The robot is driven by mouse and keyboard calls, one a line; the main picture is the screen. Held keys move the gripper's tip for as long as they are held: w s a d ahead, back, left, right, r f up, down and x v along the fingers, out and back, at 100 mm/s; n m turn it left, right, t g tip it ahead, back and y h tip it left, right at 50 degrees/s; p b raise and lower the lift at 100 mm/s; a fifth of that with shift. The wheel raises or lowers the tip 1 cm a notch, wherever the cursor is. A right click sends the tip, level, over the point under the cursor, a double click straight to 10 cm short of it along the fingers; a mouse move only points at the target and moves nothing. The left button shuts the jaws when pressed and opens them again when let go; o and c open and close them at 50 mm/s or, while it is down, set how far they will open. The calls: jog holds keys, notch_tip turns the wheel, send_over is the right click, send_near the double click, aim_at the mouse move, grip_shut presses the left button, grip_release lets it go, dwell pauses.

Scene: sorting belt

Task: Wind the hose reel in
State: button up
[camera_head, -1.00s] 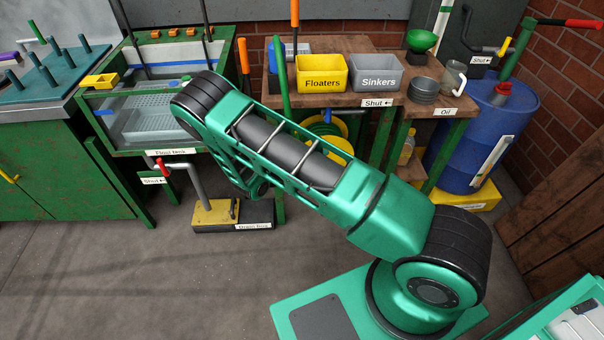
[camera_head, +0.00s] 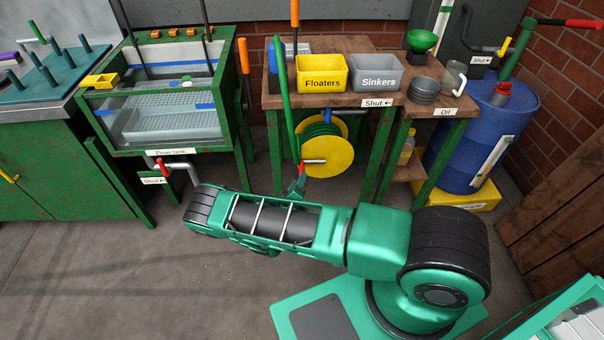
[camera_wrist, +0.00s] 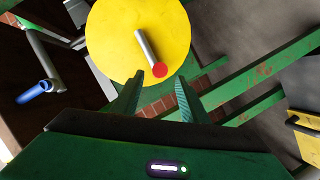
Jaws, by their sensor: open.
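The hose reel has a yellow disc (camera_head: 328,157) with green hose (camera_head: 316,132) wound behind it, hanging under the wooden bench. A metal crank handle (camera_head: 313,161) with a red end sticks out from the disc. In the wrist view the disc (camera_wrist: 125,30) fills the upper middle, and the handle (camera_wrist: 146,47) slants down to its red end. My gripper (camera_wrist: 167,92) is open and empty, its two fingertips just below the red end, apart from it as far as I can tell. In the head view my arm mostly hides the gripper.
The wooden bench (camera_head: 354,102) holds the yellow Floaters box (camera_head: 321,74) and grey Sinkers box (camera_head: 376,73). A green pole (camera_head: 283,85) stands just left of the reel. Green bench legs flank the reel. A blue drum (camera_head: 490,135) stands right; the float tank (camera_head: 165,124) is left.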

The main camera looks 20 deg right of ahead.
jog(key=x, duration=0.7)
jog(key=shift+w+d, duration=0.2)
jog(key=shift+w, duration=0.05)
grip_shut()
jog(key=shift+a, duration=0.15)
